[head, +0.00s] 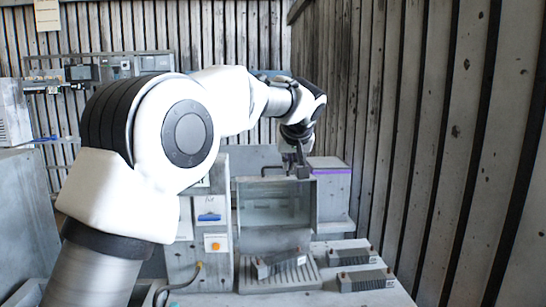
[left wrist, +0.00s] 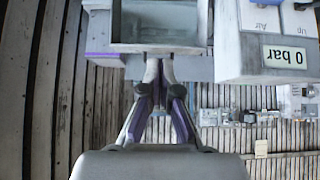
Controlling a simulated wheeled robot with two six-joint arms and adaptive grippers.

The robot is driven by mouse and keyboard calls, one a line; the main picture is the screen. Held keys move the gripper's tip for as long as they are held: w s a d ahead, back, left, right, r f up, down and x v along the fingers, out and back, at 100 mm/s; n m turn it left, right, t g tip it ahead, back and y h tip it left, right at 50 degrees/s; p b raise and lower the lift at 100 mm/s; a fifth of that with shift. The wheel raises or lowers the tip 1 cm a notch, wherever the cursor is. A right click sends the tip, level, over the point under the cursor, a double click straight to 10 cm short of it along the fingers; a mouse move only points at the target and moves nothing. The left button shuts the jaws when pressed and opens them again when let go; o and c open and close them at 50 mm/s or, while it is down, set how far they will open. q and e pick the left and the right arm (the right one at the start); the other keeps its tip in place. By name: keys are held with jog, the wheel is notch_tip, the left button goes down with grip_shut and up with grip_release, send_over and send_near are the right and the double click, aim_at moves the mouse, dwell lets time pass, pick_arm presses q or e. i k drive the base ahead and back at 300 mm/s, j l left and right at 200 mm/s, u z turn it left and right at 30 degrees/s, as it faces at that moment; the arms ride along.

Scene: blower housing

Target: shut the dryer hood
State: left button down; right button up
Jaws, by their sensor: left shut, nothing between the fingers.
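The dryer hood (head: 274,205) is a grey frame with a see-through pane. In the head view it stands upright and raised above a slotted base (head: 300,276), with a gap between its lower edge and the base. A grey block (head: 282,263) lies tilted on that base. My left gripper (head: 300,172) is at the top right edge of the hood, fingers pointing down. In the left wrist view its fingertips (left wrist: 159,68) are together and empty, right by the hood's edge (left wrist: 160,47). Whether they touch it I cannot tell. My right gripper is not in view.
A grey control cabinet (head: 212,225) with a blue handle and an orange button stands left of the hood. Two grey blocks (head: 350,256) (head: 366,280) lie on the table to the right. A slatted wall (head: 430,150) closes the right side.

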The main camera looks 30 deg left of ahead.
aim_at(314, 182)
jog(key=i+j, duration=0.8)
jog(key=j, duration=0.1)
